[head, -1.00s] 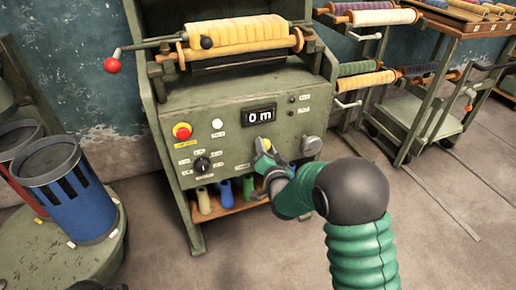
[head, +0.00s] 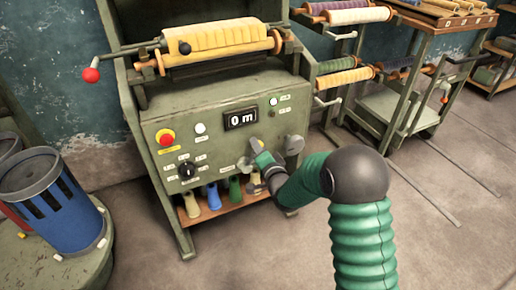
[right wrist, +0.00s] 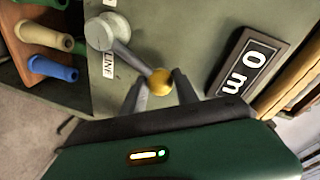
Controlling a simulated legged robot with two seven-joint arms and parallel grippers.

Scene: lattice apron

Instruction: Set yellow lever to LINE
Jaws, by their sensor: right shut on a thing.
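The yellow lever's ball knob (right wrist: 160,82) is between my right gripper's fingertips (right wrist: 162,88) in the right wrist view. Its grey arm runs from the knob to a round pale pivot (right wrist: 112,26). A LINE label (right wrist: 108,64) lies on the panel beside the pivot, next to the lever arm. In the head view my right gripper (head: 257,167) is at the lower right of the machine's front panel (head: 217,149); it hides the knob there. The gripper is shut on the knob. My left gripper is not in view.
A red button (head: 166,137) and a black dial (head: 188,171) sit left. A grey round fitting (head: 293,145) is close right of my gripper. Spools stand on the shelf below.

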